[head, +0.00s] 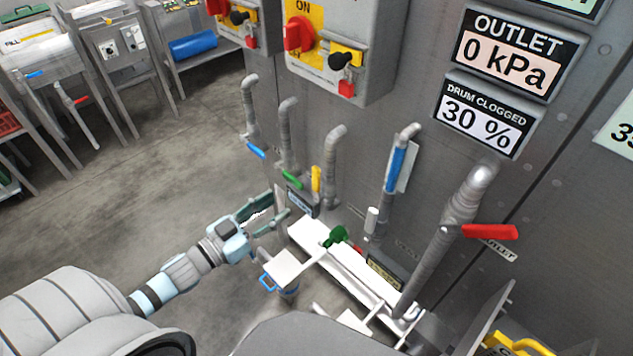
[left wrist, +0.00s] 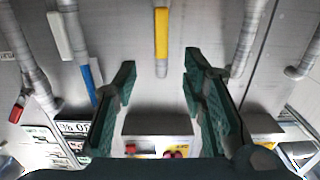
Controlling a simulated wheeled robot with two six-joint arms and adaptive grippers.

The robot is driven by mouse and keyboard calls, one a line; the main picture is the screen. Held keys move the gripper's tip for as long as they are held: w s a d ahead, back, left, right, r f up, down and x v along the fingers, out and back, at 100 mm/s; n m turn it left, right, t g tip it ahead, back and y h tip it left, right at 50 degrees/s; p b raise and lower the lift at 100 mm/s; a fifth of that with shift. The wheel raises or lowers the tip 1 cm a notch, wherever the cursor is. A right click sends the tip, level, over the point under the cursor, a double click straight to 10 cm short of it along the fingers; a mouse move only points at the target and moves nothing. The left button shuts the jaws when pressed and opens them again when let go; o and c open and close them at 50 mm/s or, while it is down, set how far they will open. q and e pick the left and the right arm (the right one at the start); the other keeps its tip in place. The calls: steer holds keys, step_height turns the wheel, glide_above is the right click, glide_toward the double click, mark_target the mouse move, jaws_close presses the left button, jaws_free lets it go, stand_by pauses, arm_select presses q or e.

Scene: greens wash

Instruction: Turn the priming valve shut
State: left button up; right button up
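Several pipes with coloured lever handles stand along the grey panel. I cannot read which one is labelled the priming valve. The yellow lever (head: 316,178) points upright in the head view; in the left wrist view the yellow lever (left wrist: 161,33) lies ahead, between the lines of my fingers. My left gripper (head: 279,207) is open and empty, a little below and left of the yellow lever and apart from it. Its green fingers also show spread in the left wrist view (left wrist: 160,62). My right gripper is not in view.
Nearby are a green lever (head: 292,180), a blue lever (head: 256,151), an upright blue lever (head: 397,165) and a red lever (head: 490,231). A white trough (head: 365,280) runs below. A switch box (head: 340,60) hangs above. Floor at left is open.

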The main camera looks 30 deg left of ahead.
mark_target(314, 179)
arm_select(q)
steer(key=p+x, duration=0.1)
steer(key=x, duration=1.3)
steer(key=shift+a, duration=0.15)
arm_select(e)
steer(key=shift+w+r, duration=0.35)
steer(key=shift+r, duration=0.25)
arm_select(q)
steer(key=shift+c, duration=0.4)
jaws_close()
